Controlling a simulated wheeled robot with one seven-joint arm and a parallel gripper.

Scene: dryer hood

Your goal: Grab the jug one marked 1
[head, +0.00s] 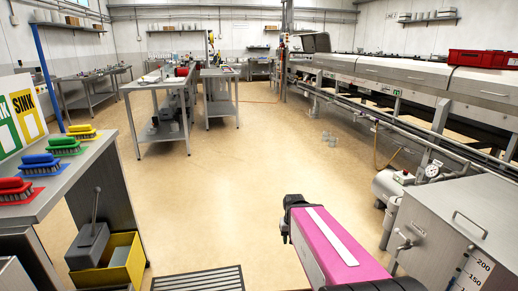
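I cannot make out a jug marked 1 in the head view. My pink and black arm shows at the bottom centre right. My gripper's fingers cannot be seen.
At left, a steel bench (60,178) holds several coloured brushes (62,146); a yellow bin (108,264) stands beneath. A long machine (400,75) with a red crate (482,59) runs along the right. A steel tank (455,225) stands near right. Worktables (160,82) stand behind open floor.

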